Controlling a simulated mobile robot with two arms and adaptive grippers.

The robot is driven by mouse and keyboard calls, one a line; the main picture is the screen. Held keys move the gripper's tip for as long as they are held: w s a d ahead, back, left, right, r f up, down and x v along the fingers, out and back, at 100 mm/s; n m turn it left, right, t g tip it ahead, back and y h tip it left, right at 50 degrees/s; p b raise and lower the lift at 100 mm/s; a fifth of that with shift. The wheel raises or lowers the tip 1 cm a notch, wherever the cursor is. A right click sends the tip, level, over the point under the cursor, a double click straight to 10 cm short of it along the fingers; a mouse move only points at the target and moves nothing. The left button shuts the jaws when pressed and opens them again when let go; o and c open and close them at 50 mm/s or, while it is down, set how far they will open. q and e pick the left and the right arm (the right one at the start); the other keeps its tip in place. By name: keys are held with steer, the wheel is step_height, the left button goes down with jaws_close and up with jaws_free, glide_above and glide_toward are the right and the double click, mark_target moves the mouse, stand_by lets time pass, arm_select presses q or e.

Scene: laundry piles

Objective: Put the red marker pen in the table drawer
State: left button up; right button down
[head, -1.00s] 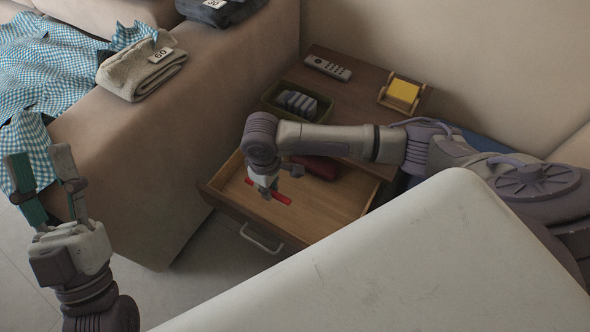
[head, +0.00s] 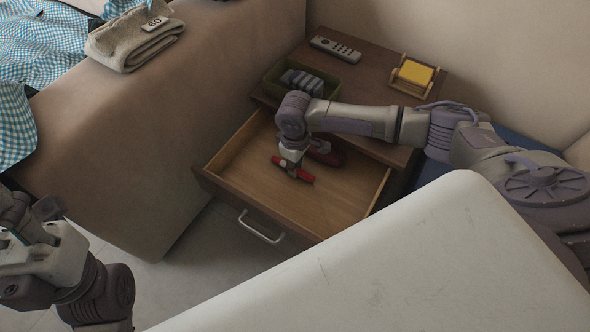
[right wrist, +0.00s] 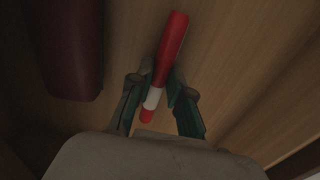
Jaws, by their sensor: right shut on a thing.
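The red marker pen (head: 304,176) is at my right gripper (head: 290,164), inside the open table drawer (head: 227,187). In the right wrist view the right gripper (right wrist: 160,98) is shut on the red marker pen (right wrist: 172,45), near its white band. The pen is just above or on the wooden drawer floor; I cannot tell which. My left gripper (head: 25,225) is at the left edge of the head view, and its fingers are not clear there.
A dark red object (head: 328,154) lies at the back of the drawer, partly behind my right gripper. A remote (head: 335,48), a yellow note holder (head: 415,74) and a green tray (head: 275,82) with grey items stand on the tabletop. The sofa arm (head: 180,110) is left of the drawer.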

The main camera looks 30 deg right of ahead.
steer(key=shift+f, duration=0.1)
steer(key=shift+f, duration=0.15)
steer(key=c, duration=1.1)
jaws_free()
